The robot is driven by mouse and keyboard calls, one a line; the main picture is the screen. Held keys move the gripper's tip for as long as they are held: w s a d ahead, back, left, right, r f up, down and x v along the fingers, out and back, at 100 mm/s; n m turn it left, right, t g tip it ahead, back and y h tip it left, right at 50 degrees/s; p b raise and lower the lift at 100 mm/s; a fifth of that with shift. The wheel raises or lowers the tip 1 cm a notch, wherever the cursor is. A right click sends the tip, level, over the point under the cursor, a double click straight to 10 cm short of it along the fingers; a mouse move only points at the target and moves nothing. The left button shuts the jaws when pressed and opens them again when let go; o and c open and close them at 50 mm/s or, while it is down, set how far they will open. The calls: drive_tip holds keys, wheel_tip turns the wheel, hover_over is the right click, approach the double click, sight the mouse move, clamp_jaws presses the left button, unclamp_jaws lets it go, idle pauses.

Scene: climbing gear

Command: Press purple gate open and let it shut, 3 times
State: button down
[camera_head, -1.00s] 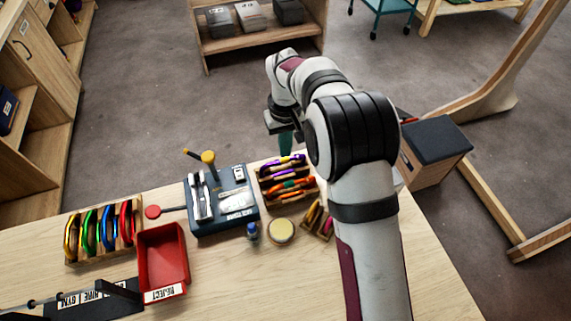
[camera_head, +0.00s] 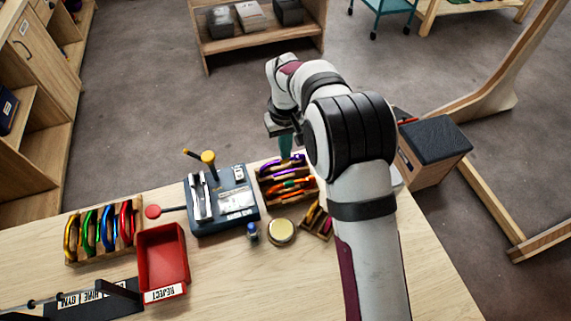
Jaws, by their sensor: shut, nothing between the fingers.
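The purple carabiner (camera_head: 270,168) sits at the back row of a wooden rack (camera_head: 264,190) on the table, beside other carabiners. My gripper (camera_head: 286,157) is over the back of this rack, pointing down, with its teal fingers shut and empty. The fingertips are at or just above the purple carabiner. I cannot tell whether they touch it. The gate is too small to make out, so I cannot tell whether it is open or shut.
An orange carabiner (camera_head: 290,186) lies in front in the same rack. Left of it stands a blue-grey test device (camera_head: 235,205) with a yellow-topped post. A round tin (camera_head: 281,232), a small blue bottle (camera_head: 252,231) and a red reject bin (camera_head: 162,258) stand nearer. Bare table lies at the front.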

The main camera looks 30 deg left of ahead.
drive_tip(key=shift+f, duration=0.9)
drive_tip(key=shift+r, duration=3.55)
drive_tip(key=s+d+r+m, duration=0.3)
drive_tip(key=d+r, duration=0.1)
drive_tip(key=d, duration=0.3)
drive_tip(key=s+d+r+m+y, duration=0.1)
drive_tip(key=s+d+r+m, duration=0.15)
drive_tip(key=d, duration=0.35)
drive_tip(key=s+d+r+m, duration=0.2)
drive_tip(key=s+d+r, duration=0.2)
drive_tip(key=d, duration=0.3)
drive_tip(key=s+d+f+m, duration=0.1)
drive_tip(key=s+d+m, duration=0.2)
drive_tip(key=s, duration=0.5)
drive_tip(key=s+d+f+m, duration=0.1)
drive_tip(key=s+d+m, duration=0.3)
drive_tip(key=s, duration=0.3)
drive_tip(key=shift+s+d+f+y, duration=0.4)
drive_tip(key=shift+d, duration=0.1)
